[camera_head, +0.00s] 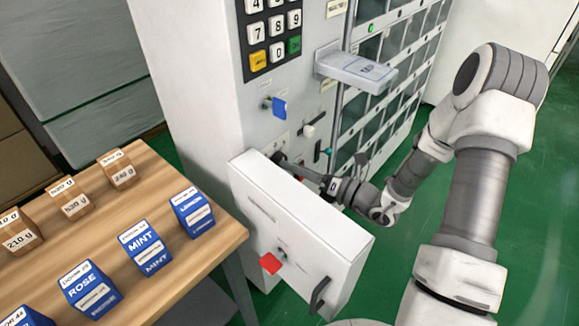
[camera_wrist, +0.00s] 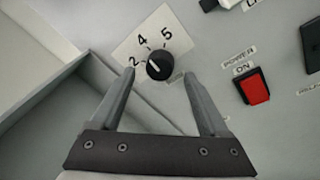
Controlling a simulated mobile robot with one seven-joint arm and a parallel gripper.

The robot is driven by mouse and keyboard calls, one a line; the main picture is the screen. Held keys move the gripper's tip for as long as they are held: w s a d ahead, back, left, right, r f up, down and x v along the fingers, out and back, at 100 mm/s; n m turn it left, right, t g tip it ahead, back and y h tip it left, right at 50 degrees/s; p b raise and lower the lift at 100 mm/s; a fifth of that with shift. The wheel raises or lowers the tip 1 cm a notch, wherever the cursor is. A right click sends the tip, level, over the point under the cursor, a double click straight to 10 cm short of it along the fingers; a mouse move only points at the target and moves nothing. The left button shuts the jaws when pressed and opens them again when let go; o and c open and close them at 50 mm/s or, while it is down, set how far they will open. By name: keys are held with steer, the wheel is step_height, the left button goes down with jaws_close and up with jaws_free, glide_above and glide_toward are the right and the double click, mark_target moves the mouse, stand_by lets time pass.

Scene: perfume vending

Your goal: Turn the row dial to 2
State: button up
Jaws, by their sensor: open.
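The row dial (camera_wrist: 160,65) is a black round knob on a white plate (camera_wrist: 128,49) with the numbers 2, 4 and 5 readable. A small white mark on the knob seems to point up and left, but which number it meets is hard to tell. My gripper (camera_wrist: 159,72) is open, with one finger on each side of the knob in the wrist view. Whether the fingers touch it, I cannot tell. In the head view my gripper (camera_head: 305,171) reaches the machine front just behind the open panel box, and the dial is mostly hidden there.
A red power switch (camera_wrist: 253,86) sits right of the dial. A blue-headed key (camera_head: 279,107) and a white knob (camera_head: 308,131) are above. A wooden table (camera_head: 185,262) holds several boxes.

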steer(key=shift+x, duration=1.05)
jaws_close()
steer(key=shift+n, duration=0.3)
steer(key=n+h+b, duration=0.1)
steer(key=n+b, duration=0.1)
steer(key=n, duration=0.6)
steer(key=shift+r+n, duration=0.1)
steer(key=shift+n, duration=0.2)
steer(key=shift+h, duration=0.3)
